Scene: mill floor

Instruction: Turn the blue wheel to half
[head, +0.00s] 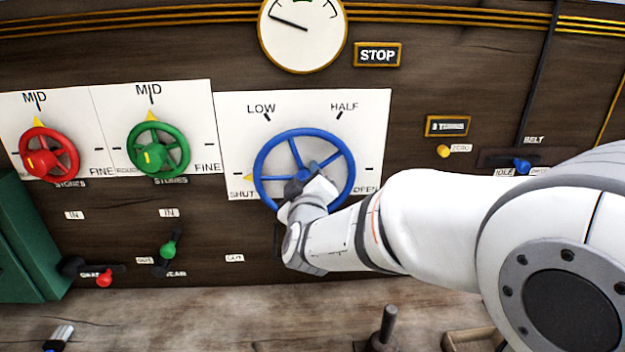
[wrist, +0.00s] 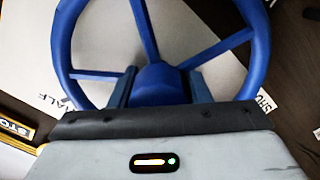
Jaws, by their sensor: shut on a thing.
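The blue wheel (head: 263,146) is mounted on a white dial plate (head: 375,115) marked SHUT, LOW, HALF (head: 343,107) and OPEN, running clockwise from lower left to lower right. My gripper (head: 308,184) is at the wheel's centre, its two fingers closed on either side of the hub. In the wrist view the blue hub (wrist: 158,82) sits between the fingers of my gripper (wrist: 160,92), with the spokes and rim beyond. My gripper and arm cover the wheel's lower part and part of the OPEN label.
A red wheel (head: 72,150) and a green wheel (head: 183,150) are to the left, both with yellow pointers near MID. Small levers (head: 168,249) sit below them. A blue BELT knob (head: 522,166) is right. An upright peg (head: 387,325) stands on the bench (head: 200,315).

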